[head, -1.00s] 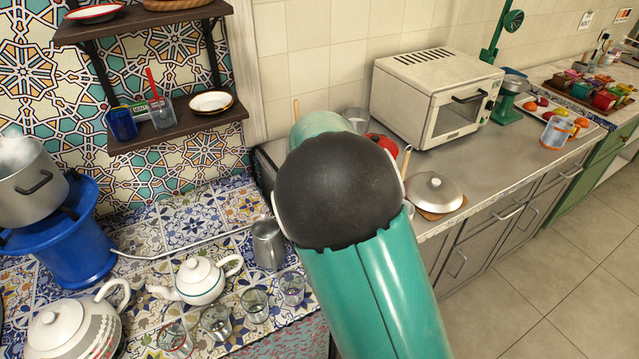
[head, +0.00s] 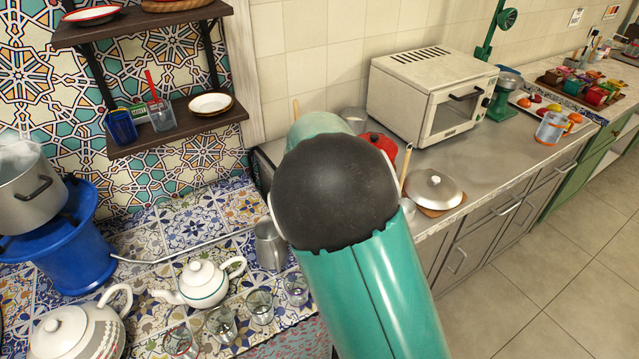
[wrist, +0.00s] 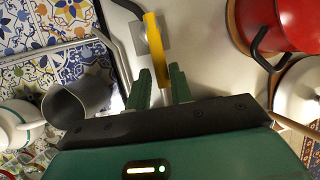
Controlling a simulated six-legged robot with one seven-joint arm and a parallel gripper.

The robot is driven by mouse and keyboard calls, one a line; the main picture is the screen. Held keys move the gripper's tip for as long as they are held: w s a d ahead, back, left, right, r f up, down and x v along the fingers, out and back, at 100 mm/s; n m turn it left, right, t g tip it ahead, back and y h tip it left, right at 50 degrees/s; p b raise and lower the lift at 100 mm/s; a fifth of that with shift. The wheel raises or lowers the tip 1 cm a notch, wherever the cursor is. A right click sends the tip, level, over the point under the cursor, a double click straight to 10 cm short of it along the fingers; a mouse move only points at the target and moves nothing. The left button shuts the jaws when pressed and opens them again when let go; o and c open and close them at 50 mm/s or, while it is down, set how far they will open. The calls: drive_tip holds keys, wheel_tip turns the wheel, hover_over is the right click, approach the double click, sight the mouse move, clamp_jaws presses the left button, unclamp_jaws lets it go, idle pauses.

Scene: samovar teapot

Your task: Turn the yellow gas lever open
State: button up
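The yellow gas lever (wrist: 153,45) shows in the wrist view, just ahead of my gripper. It is a long bar running nearly up and down the picture, over a small grey metal plate (wrist: 140,40). My gripper (wrist: 161,76) has two green fingers, spread apart. The lever's near end lies between the fingertips in the picture; whether either finger touches it I cannot tell. In the head view my green arm and its black joint hide the lever and the gripper.
A red pot (wrist: 280,25) with a black handle stands right of the lever. A metal jug (wrist: 75,102) stands to the left. The head view shows a white teapot (head: 203,284), several glasses, a blue burner stand (head: 75,250) and a white oven (head: 430,95).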

drive_tip(key=shift+o, duration=1.1)
drive_tip(key=v, duration=1.3)
drive_tip(key=shift+s+r, duration=0.2)
drive_tip(key=shift+r, duration=0.15)
drive_tip(key=shift+s, duration=0.1)
